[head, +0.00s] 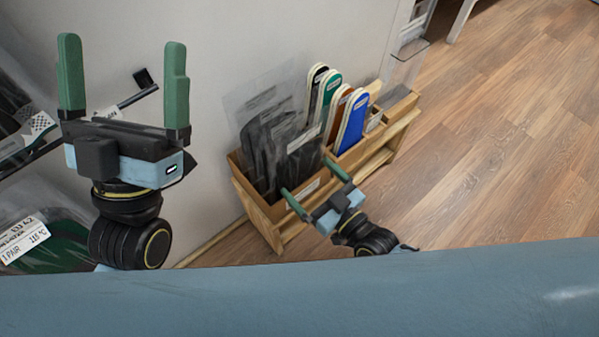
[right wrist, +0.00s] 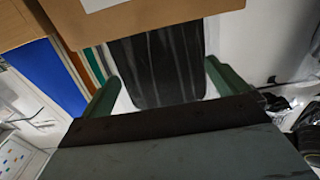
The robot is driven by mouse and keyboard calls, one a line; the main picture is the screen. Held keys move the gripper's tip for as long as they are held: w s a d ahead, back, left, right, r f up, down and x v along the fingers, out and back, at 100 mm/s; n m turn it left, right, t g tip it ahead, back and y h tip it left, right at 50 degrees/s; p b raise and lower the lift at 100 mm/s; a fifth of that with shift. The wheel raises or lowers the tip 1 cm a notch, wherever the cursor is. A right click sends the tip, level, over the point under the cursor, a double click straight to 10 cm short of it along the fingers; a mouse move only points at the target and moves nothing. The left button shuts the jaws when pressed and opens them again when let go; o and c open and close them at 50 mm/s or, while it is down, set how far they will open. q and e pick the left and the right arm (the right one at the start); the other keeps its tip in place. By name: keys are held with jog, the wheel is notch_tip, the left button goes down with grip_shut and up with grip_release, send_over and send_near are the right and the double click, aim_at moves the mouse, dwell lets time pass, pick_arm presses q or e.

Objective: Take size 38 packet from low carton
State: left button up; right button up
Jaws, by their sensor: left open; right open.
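Clear packets with dark insoles (head: 266,148) stand upright in the left part of a low wooden carton (head: 238,178) on a stand by the wall. Their size labels are too small to read. My right gripper (head: 312,178) is open at the front of this carton, its fingers apart and pointing at it. In the right wrist view, a dark packet (right wrist: 160,65) shows beyond and between the open fingers, with the brown carton wall (right wrist: 150,22) above. Nothing is held. My left gripper (head: 123,90) is open, raised and empty at the left, away from the carton.
Coloured insoles, among them a blue one (head: 352,120), stand in the carton's right part. More packets with white labels (head: 25,240) lie at the far left, near my left arm. The wooden floor (head: 500,130) at right is clear.

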jog(key=shift+w+a, duration=0.4)
jog(key=shift+w, duration=0.15)
jog(key=c, duration=1.1)
jog(key=shift+r, duration=0.2)
